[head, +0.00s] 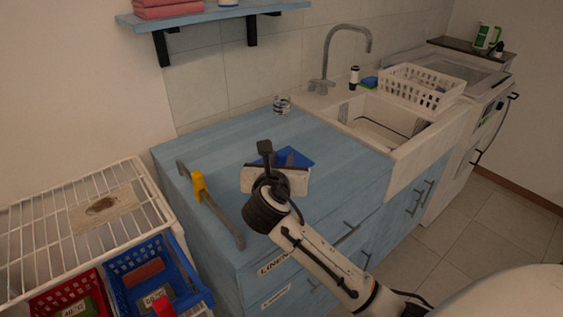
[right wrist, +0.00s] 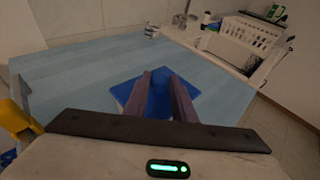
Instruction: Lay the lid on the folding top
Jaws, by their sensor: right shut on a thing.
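The blue lid (head: 306,160) is at my right gripper (head: 288,158), over the folding top (head: 230,150), the light-blue wooden counter. In the right wrist view the lid (right wrist: 127,90) spreads flat around the two fingers of my right gripper (right wrist: 168,85). The gripper is shut on a raised blue part of the lid between the fingers. The gripper body hides the lid's near side. I cannot tell whether the lid touches the folding top (right wrist: 70,75). My left gripper is not in view.
A glass (head: 282,104) stands at the back of the top. A metal rail with a yellow piece (head: 199,186) runs along its left edge. A sink (head: 385,125) with a white basket (head: 420,88) is at right. Red (head: 65,297) and blue (head: 150,270) baskets are lower left.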

